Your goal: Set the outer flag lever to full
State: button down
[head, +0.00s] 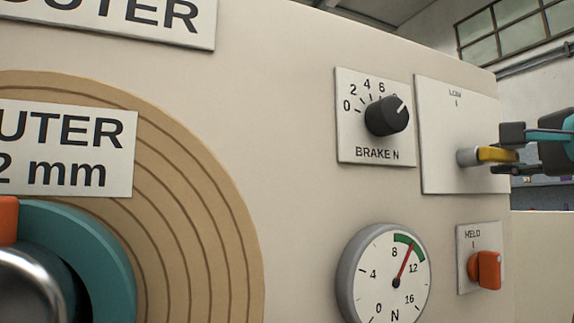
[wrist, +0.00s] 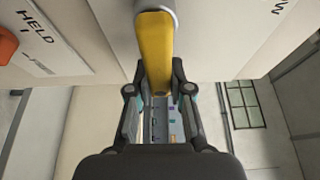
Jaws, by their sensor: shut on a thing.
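The flag lever is a yellow bar (head: 495,154) on a grey hub, mounted on a white plate (head: 440,110) at the right of the panel. It points right, away from the LOW mark at the plate's top. The lever's far end is hidden by my gripper (head: 509,152). In the wrist view the yellow lever (wrist: 155,45) runs down from its hub between the two fingers of my gripper (wrist: 156,88), which is shut on it. No "full" mark is readable; the gripper and arm cover the plate's right side.
A black BRAKE N knob (head: 386,116) sits left of the lever plate. Below are a round gauge (head: 385,275), its needle in the green band, and an orange HELD knob (head: 486,270). A large tan spiral disc (head: 200,200) fills the left. Open room lies right of the panel edge.

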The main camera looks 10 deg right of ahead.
jog(key=shift+f, duration=0.1)
jog(key=c, duration=1)
grip_release()
jog(key=shift+c, duration=0.2)
jog(key=v, duration=1.2)
